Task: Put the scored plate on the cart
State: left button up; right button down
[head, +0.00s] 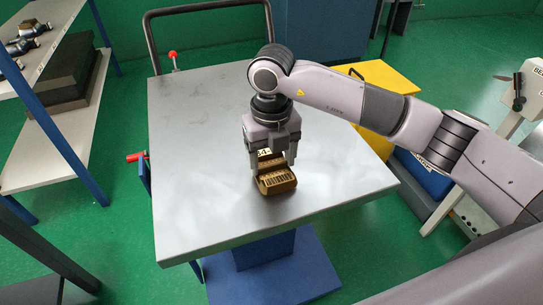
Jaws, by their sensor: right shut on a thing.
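The scored plate (276,184) is a small brown-gold block with a row of slots along its front face. It is at the middle of the cart's grey metal top (210,150), and looks to be on or just above that surface. My right gripper (272,165) points down from above and is shut on the plate, with one finger at each side. The gripper hides part of the plate's back. The cart has a dark push handle at the back and a blue base (275,275). My left gripper is not in view.
A shelf rack (60,140) with dark boxes and small parts stands at the left. A yellow cabinet (385,77) is behind the cart at the right. A red-tipped lever (173,55) rises at the cart's back left. Most of the cart top is clear.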

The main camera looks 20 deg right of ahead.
aim_at(272, 165)
jog(key=shift+r, duration=0.1)
jog(key=shift+c, duration=0.5)
grip_release()
jog(key=shift+f, duration=0.2)
jog(key=shift+r, duration=0.25)
notch_tip(272, 165, up, 12)
jog(key=shift+f, duration=0.1)
